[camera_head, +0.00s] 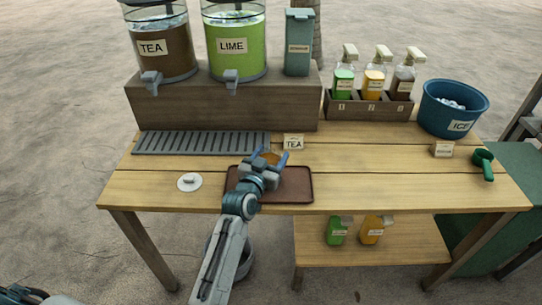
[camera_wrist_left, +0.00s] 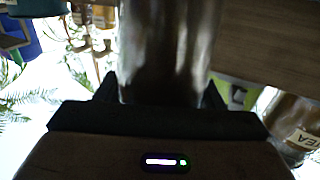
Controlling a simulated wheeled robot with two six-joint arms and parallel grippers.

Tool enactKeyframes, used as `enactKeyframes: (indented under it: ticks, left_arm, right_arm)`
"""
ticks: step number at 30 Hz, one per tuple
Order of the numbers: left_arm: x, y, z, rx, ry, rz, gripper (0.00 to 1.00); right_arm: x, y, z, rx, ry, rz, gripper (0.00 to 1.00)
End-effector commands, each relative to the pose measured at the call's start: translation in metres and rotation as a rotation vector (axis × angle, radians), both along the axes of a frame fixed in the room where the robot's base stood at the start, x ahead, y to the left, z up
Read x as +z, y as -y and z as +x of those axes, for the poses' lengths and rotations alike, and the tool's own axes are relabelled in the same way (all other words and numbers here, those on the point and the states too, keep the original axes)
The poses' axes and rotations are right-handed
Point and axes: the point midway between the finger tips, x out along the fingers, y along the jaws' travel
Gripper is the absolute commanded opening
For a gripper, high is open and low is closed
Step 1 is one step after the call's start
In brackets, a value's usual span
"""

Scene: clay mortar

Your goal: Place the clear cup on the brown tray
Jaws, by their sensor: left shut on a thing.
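The brown tray (camera_head: 298,187) lies on the table near its front edge, at the middle. My left gripper (camera_head: 270,158) is over the tray's back left part, its fingers pointing away toward the dispensers. It is shut on the clear cup, which shows between the fingers in the left wrist view (camera_wrist_left: 165,50). In the head view only a small amber part of the cup (camera_head: 269,157) shows; the gripper hides the rest. I cannot tell whether the cup touches the tray. My right gripper is not in view.
A grey slatted drip grate (camera_head: 200,144) lies behind left, below the TEA (camera_head: 165,45) and LIME (camera_head: 235,45) dispensers. A small TEA sign (camera_head: 293,142) stands just behind the tray. A white lid (camera_head: 189,182) lies left. The table right of the tray is clear.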

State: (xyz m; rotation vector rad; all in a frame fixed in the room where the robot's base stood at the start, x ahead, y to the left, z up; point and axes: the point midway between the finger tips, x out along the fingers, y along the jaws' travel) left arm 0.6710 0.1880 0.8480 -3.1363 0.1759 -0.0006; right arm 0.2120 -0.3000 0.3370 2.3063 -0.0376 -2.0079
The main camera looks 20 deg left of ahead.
Motion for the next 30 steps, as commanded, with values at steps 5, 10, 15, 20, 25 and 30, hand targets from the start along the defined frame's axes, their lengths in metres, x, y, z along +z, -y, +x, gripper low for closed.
enactKeyframes:
  ticks: [5, 10, 15, 20, 25, 30]
  left_arm:
    - [-0.001, 0.000, 0.000, 0.000, 0.000, 0.000, 0.84]
    - [0.000, 0.000, 0.000, 0.000, 0.000, 0.000, 0.84]
    - [0.002, 0.000, 0.000, 0.000, 0.000, 0.000, 0.84]
    - [0.000, -0.003, -0.022, 0.001, -0.001, 0.000, 0.84]
    - [-0.001, -0.007, -0.061, 0.000, -0.001, 0.000, 0.84]
    - [0.000, -0.011, -0.094, 0.000, -0.001, 0.000, 0.84]
  right_arm:
    - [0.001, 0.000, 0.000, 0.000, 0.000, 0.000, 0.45]
    - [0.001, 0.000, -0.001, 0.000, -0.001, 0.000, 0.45]
    - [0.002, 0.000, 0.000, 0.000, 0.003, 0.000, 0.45]
    - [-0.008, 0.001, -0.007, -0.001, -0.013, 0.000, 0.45]
    - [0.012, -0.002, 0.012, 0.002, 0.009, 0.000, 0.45]
    - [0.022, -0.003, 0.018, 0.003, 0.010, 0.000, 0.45]
